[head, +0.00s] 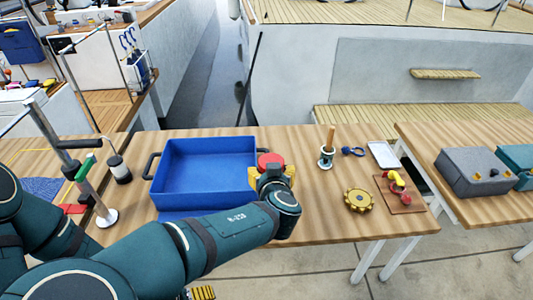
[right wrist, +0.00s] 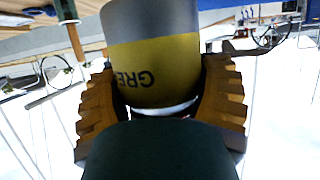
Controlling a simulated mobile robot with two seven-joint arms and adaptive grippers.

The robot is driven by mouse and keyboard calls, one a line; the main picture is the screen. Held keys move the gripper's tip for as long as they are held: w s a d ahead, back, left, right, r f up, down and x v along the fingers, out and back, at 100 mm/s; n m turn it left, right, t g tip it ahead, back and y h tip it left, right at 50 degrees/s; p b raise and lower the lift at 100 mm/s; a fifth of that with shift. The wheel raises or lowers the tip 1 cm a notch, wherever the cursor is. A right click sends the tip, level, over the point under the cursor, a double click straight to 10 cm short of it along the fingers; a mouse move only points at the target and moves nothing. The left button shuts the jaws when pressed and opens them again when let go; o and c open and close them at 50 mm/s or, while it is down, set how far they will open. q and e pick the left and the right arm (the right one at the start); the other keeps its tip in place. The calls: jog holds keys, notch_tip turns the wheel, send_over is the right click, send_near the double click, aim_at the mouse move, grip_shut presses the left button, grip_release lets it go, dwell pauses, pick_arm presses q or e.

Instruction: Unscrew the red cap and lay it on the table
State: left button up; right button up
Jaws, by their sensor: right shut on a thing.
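The red cap (head: 270,159) shows in the head view at the right side of the blue tray. My right gripper (head: 272,174) is at the cap, with its yellow fingers on either side, and is shut on it. In the right wrist view, the grey and yellow can (right wrist: 155,60) appears upside down between the ridged fingers (right wrist: 160,95). Its label reads "GRE". The hand hides most of the cap there, and hides the can in the head view. Yellow ridged fingers of my left gripper (head: 203,293) show at the bottom edge of the head view, mostly cut off.
The empty blue tray (head: 205,145) stands left of the can. A brown-handled pot (head: 326,155), a brass gear (head: 358,200), a white dish (head: 382,154) and a board (head: 402,197) with red and yellow parts lie to the right. Some bare wooden table (head: 320,205) lies between.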

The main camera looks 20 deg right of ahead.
jog(key=a+f+n+y, duration=0.6)
jog(key=a+f+y, duration=0.1)
jog(key=a, duration=0.5)
jog(key=shift+f, duration=0.25)
pick_arm(q)
jog(key=shift+o, duration=0.4)
pick_arm(e)
jog(key=shift+a+f+n+y, duration=0.15)
jog(key=shift+a+n+y, duration=0.15)
grip_shut()
pick_arm(q)
jog(key=w+d+r+m+g+h, duration=0.2)
jog(key=w+d+r+m, duration=0.6)
jog(key=r+m, duration=0.45)
jog(key=w+a+r+m+g+y, duration=0.2)
jog(key=w+r+m+y, duration=0.2)
jog(key=w+r+m, duration=0.95)
jog(key=s+d+r+m+t+y, duration=0.2)
jog(key=s+d+r+m, duration=0.25)
jog(key=d+m, duration=0.45)
notch_tip(320, 180, down, 8)
jog(key=shift+s+a+f+m, duration=0.25)
jog(key=shift+s+m, duration=0.05)
jog(key=shift+m, duration=0.1)
jog(key=shift+c, duration=0.2)
